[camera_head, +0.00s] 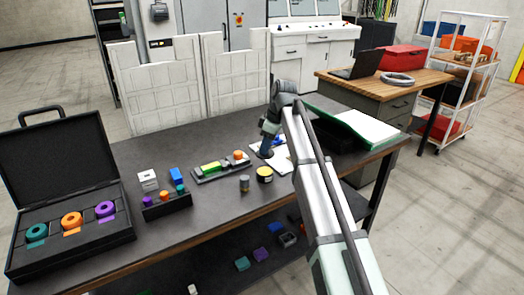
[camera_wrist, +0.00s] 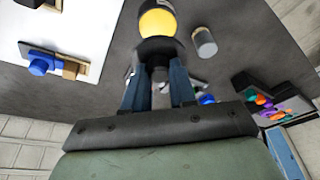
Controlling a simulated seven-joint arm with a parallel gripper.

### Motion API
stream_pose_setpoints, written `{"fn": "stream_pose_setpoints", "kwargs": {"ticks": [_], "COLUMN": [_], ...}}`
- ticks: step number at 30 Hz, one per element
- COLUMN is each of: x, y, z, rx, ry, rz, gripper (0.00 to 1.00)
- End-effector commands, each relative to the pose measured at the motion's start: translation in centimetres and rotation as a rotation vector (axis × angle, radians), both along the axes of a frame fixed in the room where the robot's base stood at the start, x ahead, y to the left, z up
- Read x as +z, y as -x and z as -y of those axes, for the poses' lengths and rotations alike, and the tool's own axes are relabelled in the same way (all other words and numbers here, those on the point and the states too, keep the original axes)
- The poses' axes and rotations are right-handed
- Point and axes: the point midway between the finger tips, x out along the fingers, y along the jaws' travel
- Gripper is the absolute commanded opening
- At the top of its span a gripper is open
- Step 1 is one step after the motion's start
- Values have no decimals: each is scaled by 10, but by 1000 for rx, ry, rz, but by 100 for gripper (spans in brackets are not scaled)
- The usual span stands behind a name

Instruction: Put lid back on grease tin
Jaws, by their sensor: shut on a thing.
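The grease tin (camera_head: 265,178) stands on the dark bench, a short dark round tin with yellow showing on top. In the wrist view the yellow round top of the tin (camera_wrist: 157,22) lies just beyond my fingertips. My gripper (camera_wrist: 159,72) is shut on a dark, flat, rounded piece that looks like the lid (camera_wrist: 158,46). The lid's near edge is between the fingers, and its far edge overlaps the tin's near side in the picture. I cannot tell whether they touch. In the head view my gripper (camera_head: 266,151) is behind the tin, and the lid is not clear.
A grey cylinder (camera_head: 244,183) stands left of the tin, also in the wrist view (camera_wrist: 205,42). A tray with coloured blocks (camera_head: 205,178) lies behind it. A white sheet (camera_head: 283,165) lies beside my gripper. An open black case (camera_head: 120,234) is far left. Bare bench lies in front.

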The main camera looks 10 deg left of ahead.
Motion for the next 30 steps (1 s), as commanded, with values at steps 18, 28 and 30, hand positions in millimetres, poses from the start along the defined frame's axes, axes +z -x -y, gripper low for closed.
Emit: {"fn": "stream_pose_setpoints", "kwargs": {"ticks": [18,28,30], "x": [-17,-43,-48], "y": [3,3,3], "z": [0,0,0], "rx": [77,77,76], "ry": [2,2,2], "rz": [14,14,13], "gripper": [0,0,0]}}
